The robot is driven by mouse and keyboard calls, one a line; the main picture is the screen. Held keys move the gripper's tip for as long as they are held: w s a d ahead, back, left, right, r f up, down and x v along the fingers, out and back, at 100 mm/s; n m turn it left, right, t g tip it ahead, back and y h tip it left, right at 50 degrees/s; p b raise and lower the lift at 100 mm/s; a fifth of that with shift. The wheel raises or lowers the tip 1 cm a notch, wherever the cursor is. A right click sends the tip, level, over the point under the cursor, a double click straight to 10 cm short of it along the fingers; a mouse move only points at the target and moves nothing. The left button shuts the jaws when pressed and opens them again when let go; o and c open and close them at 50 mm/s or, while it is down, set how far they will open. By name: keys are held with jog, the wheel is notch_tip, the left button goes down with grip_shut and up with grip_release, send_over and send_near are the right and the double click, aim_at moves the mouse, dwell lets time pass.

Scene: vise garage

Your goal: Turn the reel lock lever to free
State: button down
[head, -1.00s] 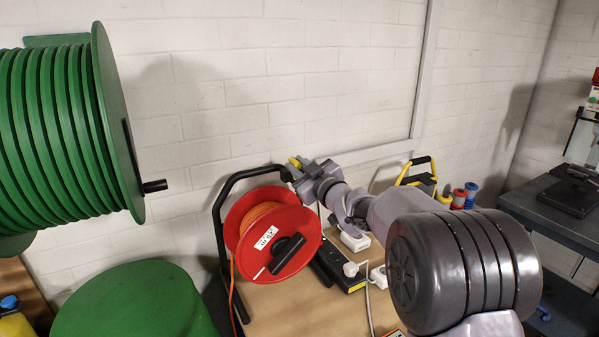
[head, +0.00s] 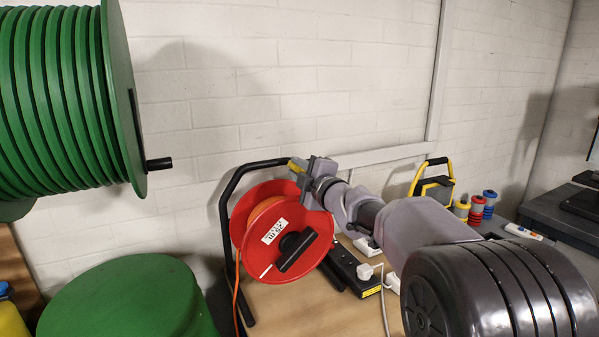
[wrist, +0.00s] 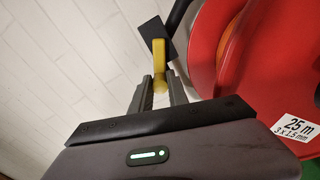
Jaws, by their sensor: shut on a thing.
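The red cable reel (head: 262,262) stands on the bench in a black tube frame, with a white "25 m" label and a black bar on its face. My gripper (head: 299,168) is at the top of the reel, by the frame's upper corner. The yellow lever (head: 293,165) shows at the fingertips. In the wrist view, my gripper (wrist: 160,88) has a finger on each side of the yellow lever (wrist: 161,66) and is shut on it. A dark block (wrist: 153,32) sits at the lever's far end. The lever's pivot is not clear.
A large green hose reel (head: 65,100) with a black handle is at the upper left, above a green drum (head: 130,300). A black power strip (head: 352,270) with white plugs lies right of the reel. A brick wall is behind.

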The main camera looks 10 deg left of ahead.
jog(key=shift+f+n, duration=0.1)
jog(key=shift+n, duration=0.8)
jog(key=shift+f, duration=0.1)
jog(key=c, duration=1.3)
grip_release()
jog(key=p+v, duration=0.2)
jog(key=v, duration=1.5)
jog(key=shift+s, duration=0.2)
jog(key=shift+d, duration=0.15)
